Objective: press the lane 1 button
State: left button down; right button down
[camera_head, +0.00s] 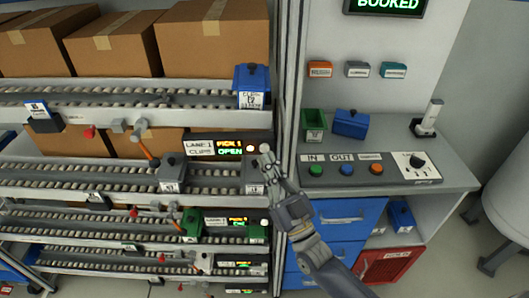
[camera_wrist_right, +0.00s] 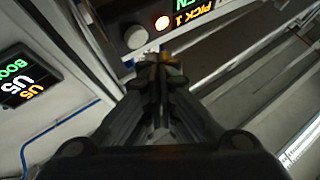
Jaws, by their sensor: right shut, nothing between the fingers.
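The lane 1 panel (camera_head: 228,146) shows "PICK 1" in orange and "OPEN" in green, beside a white "LANE 1 CLIPS" label. At its right end are a small lit lamp (camera_head: 250,148) and a pale round button (camera_head: 264,148). My left gripper is not in view.
Roller shelves (camera_head: 60,178) with cartons (camera_head: 204,40) and small bins fill the left. A counter (camera_head: 450,175) with a control box (camera_head: 365,170) stands right, above blue drawers (camera_head: 340,222). A lit "BOOKED" sign (camera_head: 388,5) hangs above.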

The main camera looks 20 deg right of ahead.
jog(key=shift+w+d, duration=0.15)
jog(key=shift+w, duration=0.3)
jog(key=shift+w, duration=0.1)
dwell(1.1)
jog(key=shift+w+d, duration=0.1)
jog(key=shift+w, duration=0.2)
jog(key=shift+w+d+b, duration=0.15)
jog(key=shift+w+b, duration=0.2)
jog(key=shift+w, duration=0.05)
dwell(0.6)
jog(key=shift+s, duration=0.15)
dwell(0.3)
jog(key=shift+s+a+p, duration=0.3)
jog(key=shift+s+p, duration=0.05)
jog(key=shift+s, duration=0.35)
